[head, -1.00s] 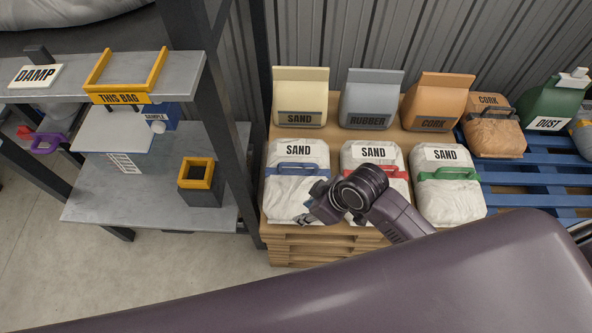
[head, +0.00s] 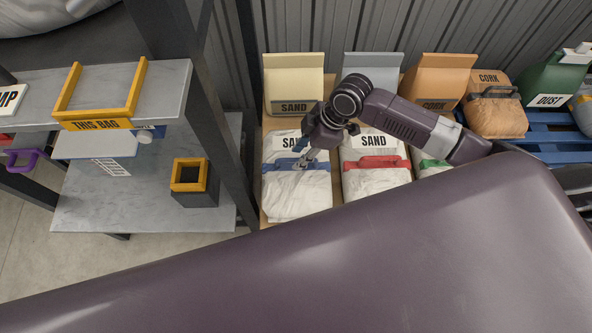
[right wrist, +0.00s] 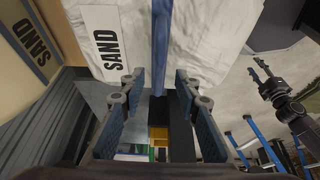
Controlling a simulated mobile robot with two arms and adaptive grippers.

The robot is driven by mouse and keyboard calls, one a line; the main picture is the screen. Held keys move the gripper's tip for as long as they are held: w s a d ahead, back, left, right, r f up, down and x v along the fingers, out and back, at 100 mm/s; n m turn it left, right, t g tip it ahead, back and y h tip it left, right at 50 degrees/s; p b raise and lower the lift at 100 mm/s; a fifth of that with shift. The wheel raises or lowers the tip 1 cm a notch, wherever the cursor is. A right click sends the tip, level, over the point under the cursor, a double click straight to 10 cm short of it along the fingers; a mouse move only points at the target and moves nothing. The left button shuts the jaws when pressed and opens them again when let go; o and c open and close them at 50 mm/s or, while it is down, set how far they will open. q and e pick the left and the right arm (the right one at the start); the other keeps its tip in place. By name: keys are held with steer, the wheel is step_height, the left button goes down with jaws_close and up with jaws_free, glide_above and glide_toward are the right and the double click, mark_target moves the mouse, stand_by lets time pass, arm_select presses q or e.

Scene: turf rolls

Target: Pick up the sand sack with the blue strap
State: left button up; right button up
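The white sand sack with the blue strap (head: 298,195) stands at the left of the front row, and its SAND label is partly hidden by my right gripper (head: 305,162). That gripper is over the sack's upper part, at the strap. In the right wrist view the fingers of my right gripper (right wrist: 158,92) are apart, with the blue strap (right wrist: 161,45) running in line with the gap between them. No contact shows. My left gripper (right wrist: 258,68) shows small at the right of that view, its fingers apart and empty; it is outside the head view.
A sand sack with a red strap (head: 376,178) stands close on the right, and a green-strapped one is mostly hidden behind my arm. A cream sand bag (head: 293,82) stands behind. A dark rack post (head: 215,130) rises left of the sacks. A THIS BAG frame (head: 132,92) sits on the shelf.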

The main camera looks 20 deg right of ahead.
mark_target(296, 159)
steer(key=x, duration=0.2)
steer(key=shift+f, duration=0.45)
steer(key=shift+w+a+f, duration=0.1)
steer(key=shift+f, duration=0.35)
jaws_close()
arm_select(q)
steer(key=shift+w+d+r, duration=0.1)
steer(key=shift+w, duration=0.7)
steer(key=shift+s, duration=0.15)
arm_select(e)
steer(key=shift+w+a+r, duration=0.15)
steer(key=shift+w+r, duration=0.15)
steer(key=shift+w, duration=0.05)
